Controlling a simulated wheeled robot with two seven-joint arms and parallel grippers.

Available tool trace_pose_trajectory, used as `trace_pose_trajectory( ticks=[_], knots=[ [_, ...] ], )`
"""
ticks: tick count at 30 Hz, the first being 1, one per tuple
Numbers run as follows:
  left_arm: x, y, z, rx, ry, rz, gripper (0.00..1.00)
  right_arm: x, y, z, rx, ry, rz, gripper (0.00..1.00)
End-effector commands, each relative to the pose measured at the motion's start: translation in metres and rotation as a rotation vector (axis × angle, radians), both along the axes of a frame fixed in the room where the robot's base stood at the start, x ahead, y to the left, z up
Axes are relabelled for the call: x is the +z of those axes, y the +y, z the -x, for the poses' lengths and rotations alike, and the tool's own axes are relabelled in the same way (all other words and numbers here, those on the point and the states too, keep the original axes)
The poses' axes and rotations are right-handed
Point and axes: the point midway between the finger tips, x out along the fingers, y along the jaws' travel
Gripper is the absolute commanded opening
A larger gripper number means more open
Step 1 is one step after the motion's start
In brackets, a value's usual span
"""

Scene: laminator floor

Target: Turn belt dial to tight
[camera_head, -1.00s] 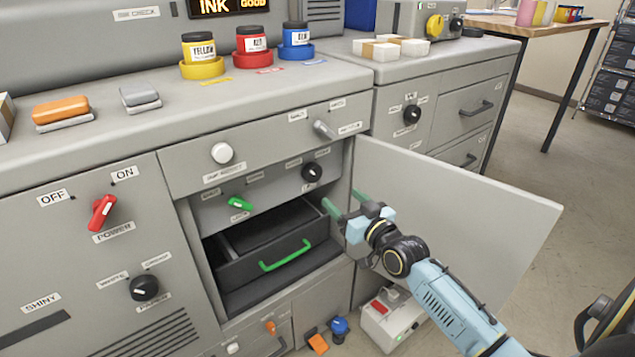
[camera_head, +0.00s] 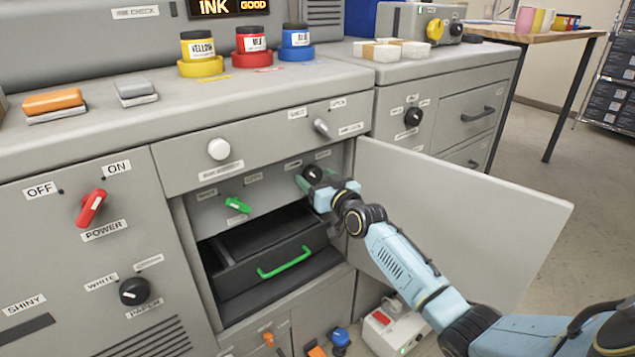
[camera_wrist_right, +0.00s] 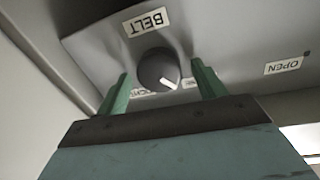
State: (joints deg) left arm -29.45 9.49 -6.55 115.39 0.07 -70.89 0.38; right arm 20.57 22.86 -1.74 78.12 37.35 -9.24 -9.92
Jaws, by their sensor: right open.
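The belt dial (camera_head: 312,173) is a round black knob with a light pointer mark, on the grey inner panel behind the open door. In the right wrist view, the belt dial (camera_wrist_right: 159,69) shows with a BELT label (camera_wrist_right: 146,21), which appears upside down. Two small labels by the knob are partly hidden by it and a finger. My right gripper (camera_head: 316,186) is open at the dial. In the wrist view the green fingertips of my right gripper (camera_wrist_right: 160,84) stand on either side of the knob, with gaps showing. My left gripper is out of view.
A green lever (camera_head: 238,205) sits left of the dial. A black drawer with a green handle (camera_head: 285,262) lies below. A silver latch knob (camera_head: 322,127) is above.

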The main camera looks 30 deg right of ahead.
Motion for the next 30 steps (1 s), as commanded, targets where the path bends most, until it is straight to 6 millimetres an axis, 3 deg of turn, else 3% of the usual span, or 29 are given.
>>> trace_pose_trajectory(
  ticks=[8, 18, 27, 30],
  knots=[
    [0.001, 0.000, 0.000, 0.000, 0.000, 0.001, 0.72, 0.000, 0.000, -0.001, 0.000, 0.000, 0.000, 0.68],
    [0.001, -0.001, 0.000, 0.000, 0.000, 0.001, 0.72, 0.000, 0.000, 0.000, 0.000, 0.000, 0.000, 0.25],
    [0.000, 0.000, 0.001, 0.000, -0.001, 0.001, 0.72, 0.001, 0.000, 0.000, -0.001, 0.005, -0.043, 0.25],
    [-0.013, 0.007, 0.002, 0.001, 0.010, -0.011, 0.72, 0.001, 0.000, 0.000, 0.000, 0.008, -0.090, 0.25]
  ],
)
